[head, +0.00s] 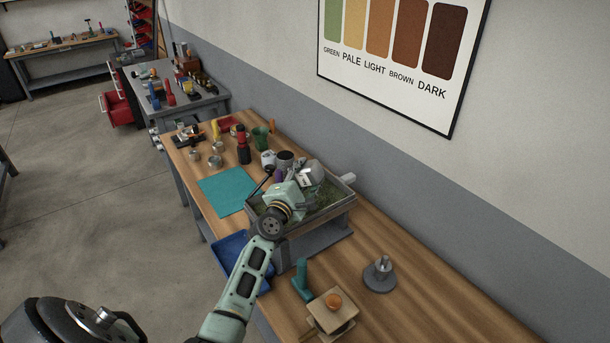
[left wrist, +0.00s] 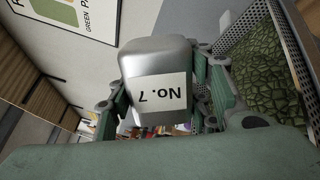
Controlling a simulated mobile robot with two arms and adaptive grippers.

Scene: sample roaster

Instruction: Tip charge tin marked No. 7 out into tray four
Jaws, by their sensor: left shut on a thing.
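The charge tin is a grey metal can with a white label reading No. 7 in the left wrist view (left wrist: 155,62), where the label is upside down. My left gripper (left wrist: 158,92) is shut around its sides. In the head view the tin (head: 312,174) is held by my left gripper (head: 301,187) above a metal tray with green beans (head: 333,211). The tin looks tilted; its mouth is hidden. The tray's perforated wall (left wrist: 236,36) and its green beans (left wrist: 278,75) are beside the tin in the wrist view. I see no number on the tray. My right gripper is not in view.
A blue bin (head: 228,246) stands at the bench's front side. A teal mat (head: 226,192) lies left of the tray, with a dark green cup (head: 261,137) and several small items behind. A wooden block with an orange ball (head: 333,312) and a grey round stand (head: 380,277) sit nearer.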

